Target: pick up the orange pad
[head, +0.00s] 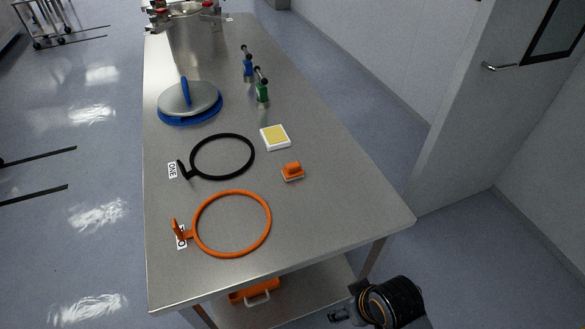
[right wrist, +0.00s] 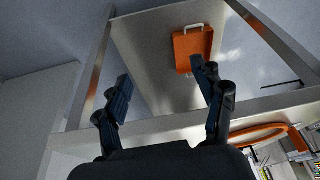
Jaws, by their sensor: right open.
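The orange pad (head: 292,172) is a small orange block with a raised grip on a pale base. It sits on the steel table near its right edge, right of the two rings. My right gripper (head: 345,308) is at the lower right of the head view, beyond the table's near right corner and apart from the pad. In the right wrist view my right gripper (right wrist: 160,76) is open with nothing between its fingers. The pad cannot be made out in that view. My left gripper is not in view.
The table (head: 330,215) also holds an orange ring (head: 268,238), a black ring (head: 252,148), a yellow-topped white block (head: 275,137), a blue-rimmed lid (head: 190,100), and blue and green tools. An orange case (head: 255,292) lies on the lower shelf; it also shows in the right wrist view (right wrist: 190,52).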

